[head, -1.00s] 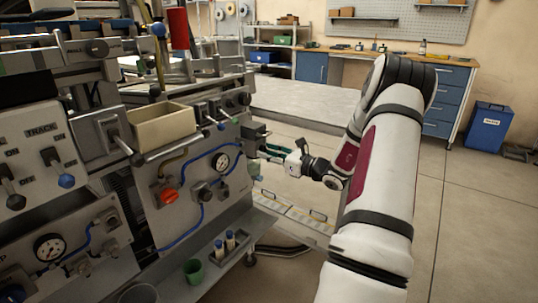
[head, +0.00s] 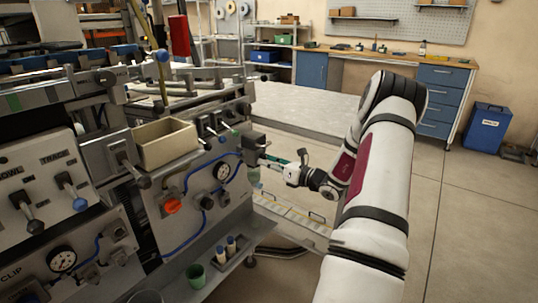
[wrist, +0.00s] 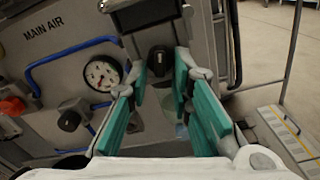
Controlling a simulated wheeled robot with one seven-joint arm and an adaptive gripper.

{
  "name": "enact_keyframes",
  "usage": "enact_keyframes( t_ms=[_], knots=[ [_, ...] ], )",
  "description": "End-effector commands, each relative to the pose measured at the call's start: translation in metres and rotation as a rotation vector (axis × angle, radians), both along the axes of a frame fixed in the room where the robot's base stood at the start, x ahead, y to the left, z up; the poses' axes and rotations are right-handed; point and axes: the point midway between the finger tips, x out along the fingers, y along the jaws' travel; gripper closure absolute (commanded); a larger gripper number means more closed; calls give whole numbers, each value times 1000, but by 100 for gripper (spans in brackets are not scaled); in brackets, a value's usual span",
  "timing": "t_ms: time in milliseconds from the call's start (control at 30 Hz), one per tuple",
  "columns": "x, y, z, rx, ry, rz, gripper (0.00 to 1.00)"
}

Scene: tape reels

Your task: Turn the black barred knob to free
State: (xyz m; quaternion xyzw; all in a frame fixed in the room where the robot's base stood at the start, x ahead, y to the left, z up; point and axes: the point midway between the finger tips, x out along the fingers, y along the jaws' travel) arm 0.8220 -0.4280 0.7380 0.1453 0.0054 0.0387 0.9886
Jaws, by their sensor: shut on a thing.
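The black knob (wrist: 160,62) is on the grey machine panel, below a dark box, in the upper middle of the wrist view. My gripper (wrist: 161,66) has its teal-padded fingers on either side of this knob and is shut on it. The finger pads partly hide the panel around it, and I cannot make out the bar or any marking for free. In the head view my gripper (head: 264,161) reaches the right end of the machine front, just below the black box (head: 254,142). The knob is hidden there.
A pressure gauge (wrist: 102,72), another dark knob (wrist: 70,118) and a red knob (wrist: 12,106) sit left of my gripper, with blue tubing between. A beige bin (head: 165,147) and levers stand above. Open floor is to the right.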

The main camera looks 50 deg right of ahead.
Motion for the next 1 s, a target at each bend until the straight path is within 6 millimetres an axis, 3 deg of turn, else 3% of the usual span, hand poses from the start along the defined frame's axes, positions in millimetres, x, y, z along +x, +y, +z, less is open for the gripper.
enact_keyframes(
  t_ms=[1000],
  knots=[
    [-2,6,8,957,75,0,100]
  ],
)
